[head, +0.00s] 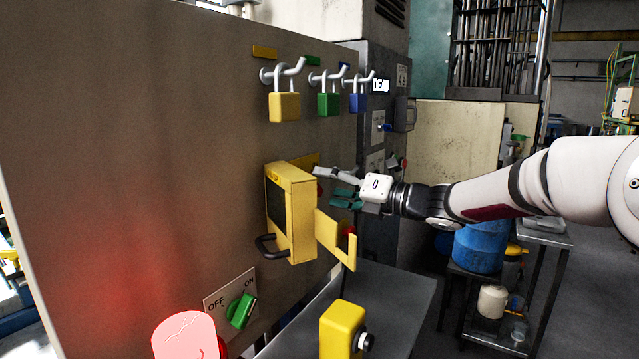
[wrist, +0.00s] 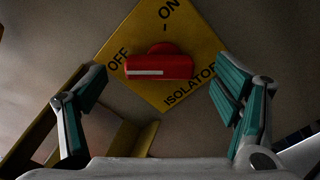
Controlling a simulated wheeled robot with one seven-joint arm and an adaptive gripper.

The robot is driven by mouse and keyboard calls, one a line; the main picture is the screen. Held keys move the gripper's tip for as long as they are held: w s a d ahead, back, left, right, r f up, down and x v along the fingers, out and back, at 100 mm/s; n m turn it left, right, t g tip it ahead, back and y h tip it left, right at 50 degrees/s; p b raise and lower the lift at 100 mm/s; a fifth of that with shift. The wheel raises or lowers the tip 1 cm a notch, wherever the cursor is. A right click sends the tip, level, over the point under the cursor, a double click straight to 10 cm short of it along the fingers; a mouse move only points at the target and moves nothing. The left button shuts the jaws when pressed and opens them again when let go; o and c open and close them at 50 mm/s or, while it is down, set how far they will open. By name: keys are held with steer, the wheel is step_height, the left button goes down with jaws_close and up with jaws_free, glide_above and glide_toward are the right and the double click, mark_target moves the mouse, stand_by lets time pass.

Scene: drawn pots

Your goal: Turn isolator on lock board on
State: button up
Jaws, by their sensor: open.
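The isolator is a red knob (wrist: 158,66) on a yellow diamond plate (wrist: 190,45) in the wrist view. The plate is marked OFF at left, ON at top and ISOLATOR at lower right. The knob's bar lies level in the picture, its white stripe on the left half, on the OFF side. My gripper (head: 335,187) is open and faces the plate, with one finger to each side of the knob, apart from it as far as I can see. In the head view the plate (head: 304,160) is mostly hidden behind a yellow box.
The yellow box (head: 299,215) with a black handle and a yellow bracket (head: 335,240) stand out from the brown board (head: 150,150), left of and below my gripper. Yellow, green and blue padlocks (head: 284,107) hang above. A green switch (head: 240,310) and red lamp (head: 185,338) are low.

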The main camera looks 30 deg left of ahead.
steer(key=shift+w+a, duration=0.1)
steer(key=shift+a, duration=1.35)
steer(key=c, duration=1.2)
